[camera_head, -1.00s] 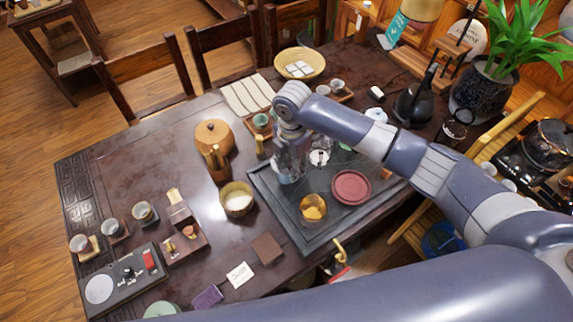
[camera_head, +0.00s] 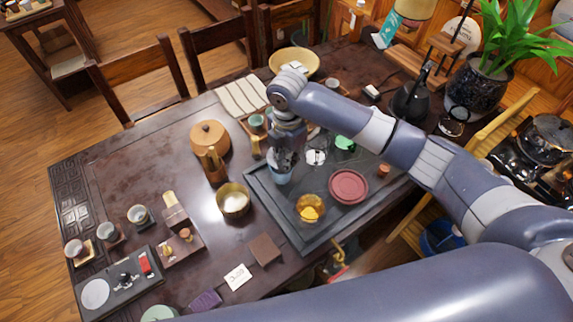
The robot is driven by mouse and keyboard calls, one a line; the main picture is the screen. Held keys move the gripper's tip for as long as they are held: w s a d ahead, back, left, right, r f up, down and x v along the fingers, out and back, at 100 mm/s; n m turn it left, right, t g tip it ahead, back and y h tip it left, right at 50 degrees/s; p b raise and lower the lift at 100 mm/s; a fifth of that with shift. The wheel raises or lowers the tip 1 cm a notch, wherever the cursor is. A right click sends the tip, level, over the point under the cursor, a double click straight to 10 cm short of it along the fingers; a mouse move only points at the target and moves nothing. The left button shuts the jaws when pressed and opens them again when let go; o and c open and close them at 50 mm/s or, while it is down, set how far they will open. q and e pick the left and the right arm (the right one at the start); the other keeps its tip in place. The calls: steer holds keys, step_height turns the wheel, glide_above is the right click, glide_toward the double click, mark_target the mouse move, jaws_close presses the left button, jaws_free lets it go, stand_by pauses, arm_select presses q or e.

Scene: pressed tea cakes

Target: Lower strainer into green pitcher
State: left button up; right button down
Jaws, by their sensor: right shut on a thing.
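My right gripper (camera_head: 284,158) points down over the left part of the dark tea tray (camera_head: 262,203). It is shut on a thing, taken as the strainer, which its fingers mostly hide. A pale blue-green vessel (camera_head: 280,177) shows directly below the fingers; whether the held thing is inside it or just above it, I cannot tell. A small bright green glassy thing (camera_head: 345,143) stands farther right on the tray, partly beside my arm. Which of the two is the green pitcher is not clear. My left gripper is out of view.
An amber glass vessel (camera_head: 311,208) and a red round plate (camera_head: 348,187) sit on the tray. A brass-coloured bowl (camera_head: 233,201), a bamboo utensil holder (camera_head: 213,164) and a round wooden box (camera_head: 209,138) stand left of it. The table's left middle is clear.

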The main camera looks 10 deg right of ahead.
step_height(320, 180, up, 6)
steer(key=shift+r+b, duration=0.2)
steer(key=shift+b, duration=0.3)
step_height(320, 180, up, 2)
steer(key=shift+r+p, duration=0.1)
steer(key=shift+p, duration=0.65)
steer(key=shift+r+p, duration=0.2)
steer(key=shift+p, duration=0.15)
steer(key=shift+f, duration=0.1)
